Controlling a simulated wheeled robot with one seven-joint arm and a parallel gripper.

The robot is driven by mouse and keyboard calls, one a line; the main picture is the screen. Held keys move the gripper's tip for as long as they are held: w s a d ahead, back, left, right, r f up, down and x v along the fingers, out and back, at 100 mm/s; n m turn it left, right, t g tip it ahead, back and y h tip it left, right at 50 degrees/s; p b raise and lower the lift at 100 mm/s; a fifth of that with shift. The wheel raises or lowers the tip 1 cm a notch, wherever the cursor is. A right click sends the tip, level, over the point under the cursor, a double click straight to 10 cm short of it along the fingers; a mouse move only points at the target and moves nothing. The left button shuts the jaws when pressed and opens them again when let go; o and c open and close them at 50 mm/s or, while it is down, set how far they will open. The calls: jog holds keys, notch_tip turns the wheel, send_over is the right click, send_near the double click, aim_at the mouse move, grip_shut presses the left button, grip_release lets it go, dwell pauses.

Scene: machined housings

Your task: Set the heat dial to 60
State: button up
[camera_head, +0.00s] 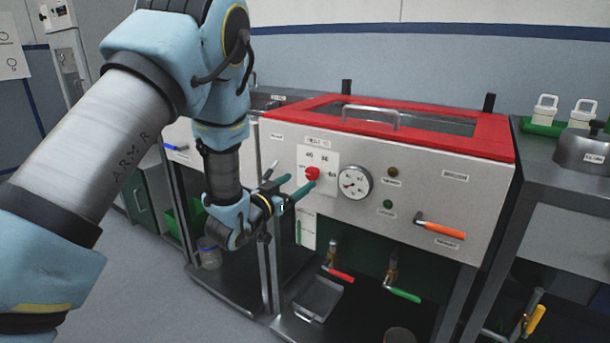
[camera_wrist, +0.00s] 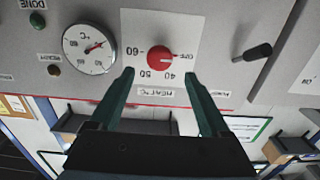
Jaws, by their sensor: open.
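The heat dial (camera_head: 312,173) is a red round knob on a white plate (camera_head: 330,160) on the front panel of a red-topped machine. In the wrist view, which is upside down, the dial (camera_wrist: 160,54) has 60, 50, 40 and OFF printed around it. Its light pointer mark appears to face OFF. My gripper (camera_head: 302,181) is in front of the plate, its two green fingers pointing at the panel. In the wrist view my gripper (camera_wrist: 159,73) is open and empty, with the dial ahead between the fingertip lines. I cannot tell the exact gap to the panel.
A round gauge (camera_head: 355,182) sits right of the dial, with an orange-handled lever (camera_head: 440,228) further right. A black-tipped lever (camera_wrist: 254,52) sticks out beside the plate in the wrist view. Red (camera_head: 341,275) and green (camera_head: 404,295) tap handles are below.

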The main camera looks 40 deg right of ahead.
aim_at(310, 174)
jog(key=x, duration=0.6)
jog(key=shift+p, duration=0.3)
grip_shut()
dwell(0.4)
